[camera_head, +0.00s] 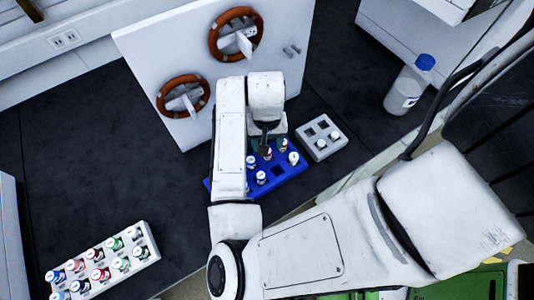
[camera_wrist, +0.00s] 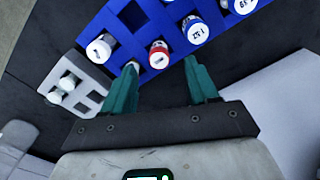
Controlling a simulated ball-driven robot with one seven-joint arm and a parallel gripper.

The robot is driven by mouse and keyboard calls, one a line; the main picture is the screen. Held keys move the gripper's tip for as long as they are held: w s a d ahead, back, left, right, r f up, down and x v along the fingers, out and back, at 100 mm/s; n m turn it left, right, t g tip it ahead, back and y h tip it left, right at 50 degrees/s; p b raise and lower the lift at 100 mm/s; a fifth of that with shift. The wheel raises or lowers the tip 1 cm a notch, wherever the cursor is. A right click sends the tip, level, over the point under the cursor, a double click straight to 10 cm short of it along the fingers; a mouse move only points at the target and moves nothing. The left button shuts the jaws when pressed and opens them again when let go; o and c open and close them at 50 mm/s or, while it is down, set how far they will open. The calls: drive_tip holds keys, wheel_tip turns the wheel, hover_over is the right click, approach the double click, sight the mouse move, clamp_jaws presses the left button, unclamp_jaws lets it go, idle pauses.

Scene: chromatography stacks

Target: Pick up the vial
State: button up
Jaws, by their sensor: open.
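A blue rack (camera_head: 289,173) on the dark bench holds several white vials with coloured bands. It also shows in the wrist view (camera_wrist: 150,36). My gripper (camera_head: 267,138) is over the rack's far side, pointing down. In the wrist view my gripper's teal fingers (camera_wrist: 163,78) are apart with nothing held between them. A red-banded vial (camera_wrist: 158,55) stands in the rack just beyond the gap between the fingertips. A blue-banded vial (camera_wrist: 195,31) stands to its right and a dark-banded vial (camera_wrist: 100,49) to its left. Whether any finger touches a vial, I cannot tell.
A white rack (camera_head: 152,252) full of vials is at the lower left. A white box with red-brown rings (camera_head: 150,60) stands behind. A blue-capped bottle (camera_head: 405,90) is at the right.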

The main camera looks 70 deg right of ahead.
wheel_tip(320, 180, down, 4)
drive_tip(key=shift+f, duration=0.15)
clamp_jaws()
idle(0.6)
